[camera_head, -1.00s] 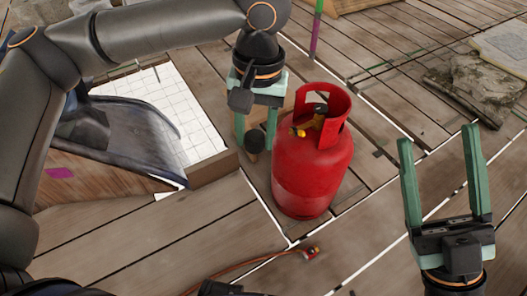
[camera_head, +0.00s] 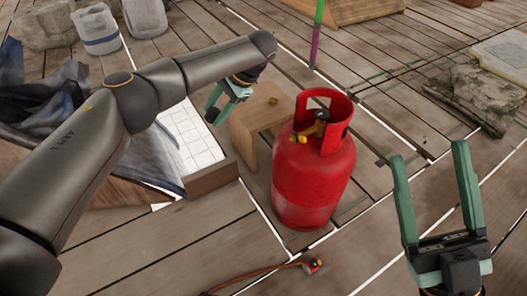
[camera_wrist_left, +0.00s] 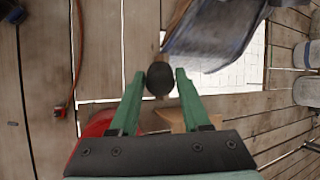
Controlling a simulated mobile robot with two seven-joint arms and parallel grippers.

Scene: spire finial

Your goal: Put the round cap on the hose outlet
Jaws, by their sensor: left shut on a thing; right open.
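My left gripper (camera_head: 217,106) is beyond and left of the red gas cylinder (camera_head: 312,185). In the left wrist view its fingers (camera_wrist_left: 159,80) are shut on a dark round piece (camera_wrist_left: 160,78), which looks like the round cap. The cylinder stands upright, with a brass valve (camera_head: 317,129) inside its collar and a yellow knob (camera_head: 301,138) on the near left side. I cannot tell clearly which valve part is the hose outlet. The held piece is apart from the valve. My right gripper (camera_head: 427,167) is open and empty, to the right of the cylinder.
A small wooden stand (camera_head: 254,138) with a small brass-coloured piece (camera_head: 273,100) on top is beside the cylinder. An orange hose (camera_head: 258,279) lies in front. Dark cloth (camera_head: 60,105) and a white tiled patch (camera_head: 188,135) are left.

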